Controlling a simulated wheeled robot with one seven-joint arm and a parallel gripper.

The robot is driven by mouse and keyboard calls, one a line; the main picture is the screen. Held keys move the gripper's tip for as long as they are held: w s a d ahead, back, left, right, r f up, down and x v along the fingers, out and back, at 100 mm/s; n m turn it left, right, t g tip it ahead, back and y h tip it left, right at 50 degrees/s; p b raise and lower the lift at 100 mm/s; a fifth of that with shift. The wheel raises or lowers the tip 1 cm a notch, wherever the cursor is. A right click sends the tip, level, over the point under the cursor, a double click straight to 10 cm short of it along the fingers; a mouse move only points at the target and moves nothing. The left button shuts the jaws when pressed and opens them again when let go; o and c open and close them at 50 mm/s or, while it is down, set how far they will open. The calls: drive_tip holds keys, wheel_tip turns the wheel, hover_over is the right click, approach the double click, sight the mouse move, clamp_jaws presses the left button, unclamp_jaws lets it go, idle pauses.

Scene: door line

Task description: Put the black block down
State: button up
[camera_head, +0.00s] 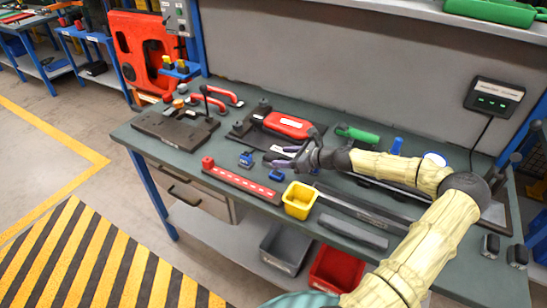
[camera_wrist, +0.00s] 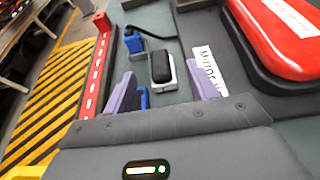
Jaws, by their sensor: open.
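My gripper (camera_wrist: 160,72) is open, its two purple fingers apart on either side of a black block (camera_wrist: 161,66) in the wrist view. The black block has rounded corners and sits in or on a pale grey base on the dark green bench top. Gaps show between the block and both fingers. Whether the fingers are level with it in height, I cannot tell. In the head view my gripper (camera_head: 285,157) is low over the middle of the bench (camera_head: 180,158); the block cannot be made out clearly there.
A blue clamp-like part (camera_wrist: 134,42) with a black cable and another blue piece (camera_wrist: 144,98) are close by. A red strip (camera_head: 242,183) runs along the front edge. A yellow bin (camera_head: 299,201) is right of it. A red-topped tool (camera_head: 288,125) lies behind my gripper.

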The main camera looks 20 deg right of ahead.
drive_tip(key=v, duration=0.4)
drive_tip(key=shift+s+d+r, duration=0.1)
drive_tip(key=shift+s+d, duration=0.05)
drive_tip(key=shift+s, duration=0.1)
